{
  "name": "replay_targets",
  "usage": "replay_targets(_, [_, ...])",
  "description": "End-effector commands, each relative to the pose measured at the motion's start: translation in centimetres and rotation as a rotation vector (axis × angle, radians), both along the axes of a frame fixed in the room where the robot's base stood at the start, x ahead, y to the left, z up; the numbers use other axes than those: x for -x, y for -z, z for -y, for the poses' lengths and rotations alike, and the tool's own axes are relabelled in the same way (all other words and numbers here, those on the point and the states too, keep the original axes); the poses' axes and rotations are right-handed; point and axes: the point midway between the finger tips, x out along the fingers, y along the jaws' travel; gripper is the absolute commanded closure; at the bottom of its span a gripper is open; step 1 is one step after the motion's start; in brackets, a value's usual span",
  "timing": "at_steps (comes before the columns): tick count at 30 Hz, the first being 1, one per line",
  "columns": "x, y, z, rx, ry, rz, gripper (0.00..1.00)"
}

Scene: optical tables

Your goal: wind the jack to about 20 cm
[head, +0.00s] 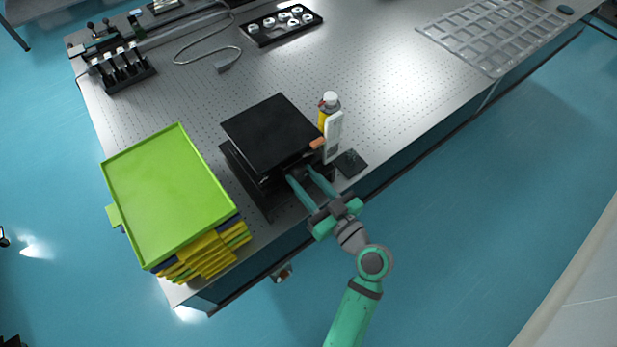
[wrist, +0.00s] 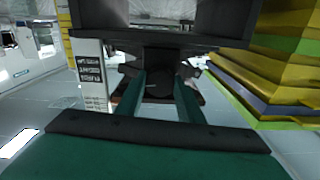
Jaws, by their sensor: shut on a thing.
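The jack is a black lab jack with a flat square top plate (head: 270,133), raised above its base (head: 250,185) near the front edge of the optical table. My gripper (head: 299,176) reaches in from the front, under the top plate. In the wrist view the two green fingers of my gripper (wrist: 162,85) are shut on the jack's dark round knob (wrist: 160,82), between the plate above and the base below. A white upright scale with dark markings (head: 333,137) stands just right of the jack; it also shows in the wrist view (wrist: 91,75). An orange marker touches its side.
A stack of yellow and blue trays topped by a green tray (head: 165,195) stands close left of the jack. A yellow bottle with a white cap (head: 329,105) stands behind the scale, and a small dark plate (head: 351,163) lies right of it. Bare table (head: 380,80) is free further right.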

Motion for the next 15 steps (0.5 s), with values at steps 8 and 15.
replay_targets(8, [-0.01, 0.28, 0.24, 0.001, 0.006, -0.006, 0.47])
replay_targets(15, [0.05, 0.10, 0.17, 0.000, 0.003, -0.003, 0.47])
